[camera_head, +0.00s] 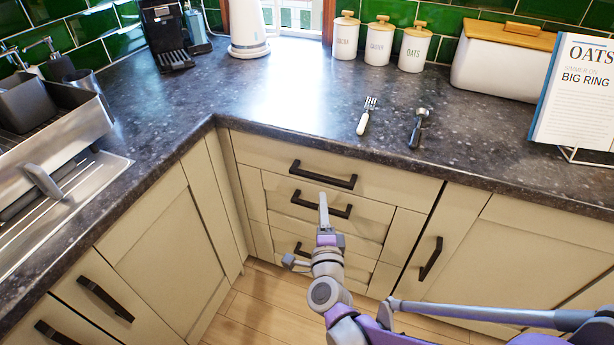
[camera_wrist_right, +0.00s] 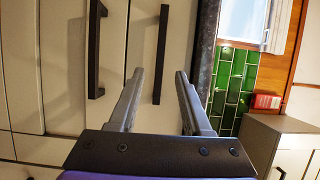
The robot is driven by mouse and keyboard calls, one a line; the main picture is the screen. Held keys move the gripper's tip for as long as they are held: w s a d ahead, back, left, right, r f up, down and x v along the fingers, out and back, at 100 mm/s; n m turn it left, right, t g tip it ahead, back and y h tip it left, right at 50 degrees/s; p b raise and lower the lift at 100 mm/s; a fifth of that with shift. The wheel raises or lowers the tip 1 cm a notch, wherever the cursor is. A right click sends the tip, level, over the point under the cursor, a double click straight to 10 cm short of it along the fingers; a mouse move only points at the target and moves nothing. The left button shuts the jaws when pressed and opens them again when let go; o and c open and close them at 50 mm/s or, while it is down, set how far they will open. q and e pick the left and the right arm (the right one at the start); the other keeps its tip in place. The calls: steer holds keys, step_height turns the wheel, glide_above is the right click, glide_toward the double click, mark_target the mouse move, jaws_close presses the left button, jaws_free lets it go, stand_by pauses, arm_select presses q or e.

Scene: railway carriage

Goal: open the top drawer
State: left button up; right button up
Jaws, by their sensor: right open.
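The top drawer (camera_head: 390,186) is a wide cream front under the dark worktop, and it looks shut. Its dark bar handle (camera_head: 323,175) runs across the middle. My right gripper (camera_head: 323,208) is in front of the drawers, below that handle in the head view, fingers pointing at the cabinet. In the right wrist view my right gripper (camera_wrist_right: 158,75) is open and empty. The top handle (camera_wrist_right: 161,50) appears between its two fingers there, with no clear contact. The second drawer's handle (camera_wrist_right: 96,50) lies left of the fingers. My left gripper is not in view.
The worktop (camera_head: 300,110) overhangs the drawers and holds a fork (camera_head: 366,116) and a dark-handled tool (camera_head: 418,128). Cream cupboards stand at left (camera_head: 160,245) and right (camera_head: 510,245). A sink (camera_head: 60,190) is at left. Wooden floor is partly visible below.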

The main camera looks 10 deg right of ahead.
mark_target(321, 181)
steer(key=w, duration=0.3)
steer(key=w+d, duration=0.1)
steer(key=w, duration=0.3)
steer(key=w+d+b, duration=0.1)
steer(key=w, duration=0.2)
steer(key=shift+w+d, duration=0.15)
steer(key=shift+w, duration=0.05)
jaws_close()
stand_by(1.1)
